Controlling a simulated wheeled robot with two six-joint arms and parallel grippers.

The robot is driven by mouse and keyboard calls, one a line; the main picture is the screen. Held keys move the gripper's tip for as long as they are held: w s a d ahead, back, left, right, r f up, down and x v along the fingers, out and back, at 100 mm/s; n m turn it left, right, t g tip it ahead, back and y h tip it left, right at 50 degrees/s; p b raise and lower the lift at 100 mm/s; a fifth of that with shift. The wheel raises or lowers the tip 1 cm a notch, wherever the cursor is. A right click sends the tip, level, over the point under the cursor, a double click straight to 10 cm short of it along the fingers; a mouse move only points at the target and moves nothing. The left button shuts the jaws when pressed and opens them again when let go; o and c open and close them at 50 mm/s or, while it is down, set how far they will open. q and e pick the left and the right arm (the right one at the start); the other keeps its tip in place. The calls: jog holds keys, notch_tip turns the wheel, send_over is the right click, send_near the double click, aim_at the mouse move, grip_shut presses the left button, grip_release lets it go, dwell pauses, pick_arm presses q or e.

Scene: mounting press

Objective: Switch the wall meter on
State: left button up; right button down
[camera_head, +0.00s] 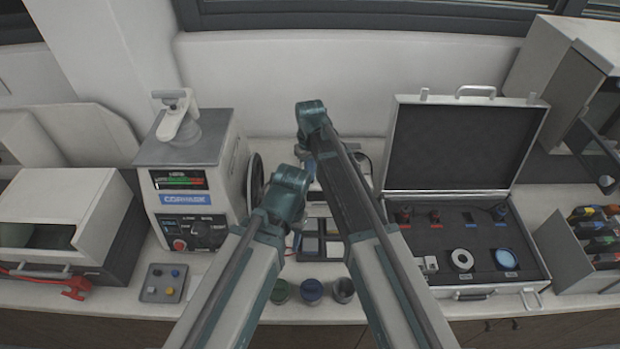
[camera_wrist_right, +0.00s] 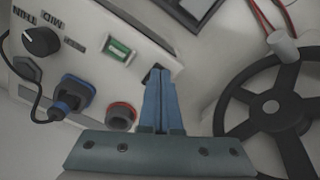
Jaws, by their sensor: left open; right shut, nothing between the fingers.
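I cannot single out the wall meter with certainty. In the right wrist view, a pale panel (camera_wrist_right: 85,55) carries a black knob (camera_wrist_right: 41,41), a green-lit switch (camera_wrist_right: 117,50), a blue plug (camera_wrist_right: 72,95) with a black cord, and a red-ringed round socket (camera_wrist_right: 121,115). My right gripper (camera_wrist_right: 160,72) is shut and empty. Its blue fingers point at the panel's right edge and cover part of a small dark fitting there; contact cannot be told. In the head view my left gripper (camera_head: 297,238) is small and partly hidden by its arm; it is open. My arms hide the bench behind them.
A black handwheel (camera_wrist_right: 270,105) stands right of the fingers. In the head view, the press (camera_head: 185,155) with a lit display stands left, beside a small button box (camera_head: 163,283). An open case (camera_head: 465,190) stands right. Several round jars (camera_head: 312,291) sit at the front.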

pick_arm(q)
jog(key=shift+f, duration=0.25)
pick_arm(e)
jog(key=shift+f, duration=0.2)
pick_arm(q)
jog(key=shift+r, duration=0.15)
pick_arm(e)
jog(key=shift+r, duration=0.1)
notch_tip(320, 180, up, 7)
jog(key=p, duration=0.7)
pick_arm(q)
notch_tip(320, 180, up, 7)
notch_tip(320, 180, down, 7)
jog(key=b, duration=0.6)
jog(key=shift+r+b, duration=0.2)
jog(key=shift+b, duration=0.1)
pick_arm(e)
jog(key=s+d+f+m, duration=0.1)
jog(key=s+d+f, duration=0.2)
jog(key=s, duration=0.8)
jog(key=s+d+f+m+h, duration=0.1)
jog(key=s+d+f, duration=0.2)
jog(key=s, duration=0.9)
jog(key=shift+f, duration=0.2)
pick_arm(q)
jog(key=shift+o, duration=0.2)
